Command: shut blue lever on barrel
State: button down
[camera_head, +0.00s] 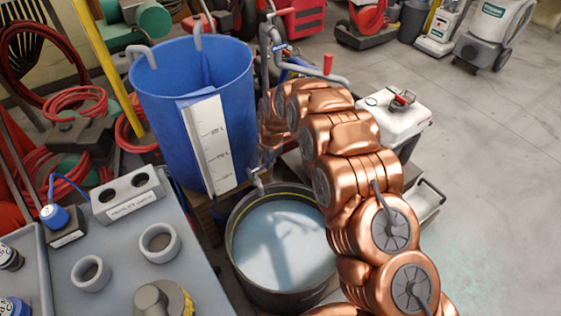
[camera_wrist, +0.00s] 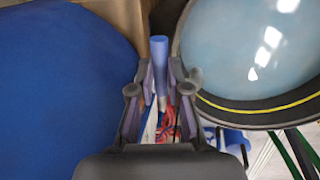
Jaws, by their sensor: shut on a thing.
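The blue barrel (camera_head: 165,105) stands left of centre in the head view, with a white level scale on its front. It also fills the left of the wrist view (camera_wrist: 60,75). A grey spout (camera_head: 257,182) low on its right side points over a round black tub (camera_head: 238,255). The blue lever (camera_wrist: 158,50) shows in the wrist view as a short blue handle between my fingertips. My gripper (camera_wrist: 161,76) is closed around it, beside the barrel wall. In the head view my copper arm mostly hides the gripper and the lever.
The black tub holds pale liquid. Grey pipework with a red handle (camera_head: 328,64) rises behind my arm. A white container (camera_head: 405,120) stands to the right. A grey bench (camera_head: 120,245) with rings is at front left.

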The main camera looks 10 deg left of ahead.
jog(key=shift+a, duration=0.1)
dwell(0.3)
jog(key=c, duration=1.1)
grip_release()
jog(key=shift+c, duration=0.2)
notch_tip(320, 180, up, 12)
jog(key=s+d, duration=0.1)
jog(key=shift+s+d+f, duration=0.15)
jog(key=shift+s+d, duration=0.2)
